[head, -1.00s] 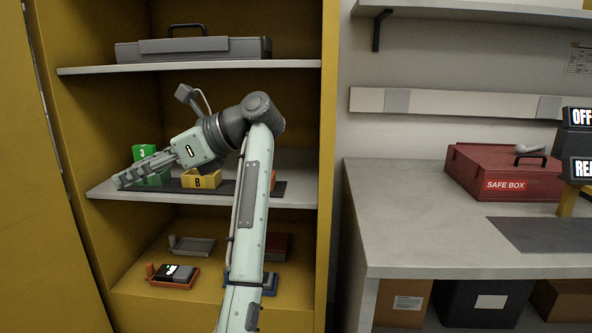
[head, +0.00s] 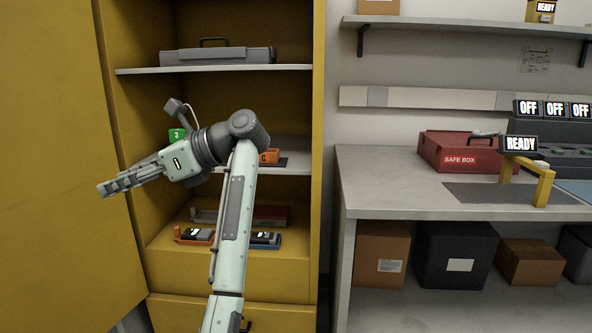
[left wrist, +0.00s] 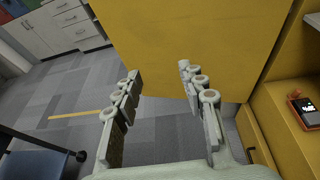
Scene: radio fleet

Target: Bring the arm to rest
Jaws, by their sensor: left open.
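My left arm rises from the bottom of the head view and bends at the elbow toward the left. My left gripper (head: 118,184) points left, in front of the yellow cabinet's open door (head: 50,150). In the left wrist view the fingers of my left gripper (left wrist: 160,95) stand apart with nothing between them. The door and the grey tiled floor lie beyond them. My right gripper is not in view.
Radios (head: 195,235) lie on the lower shelf. A workbench (head: 380,185) with a red safe box (head: 455,152) stands right.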

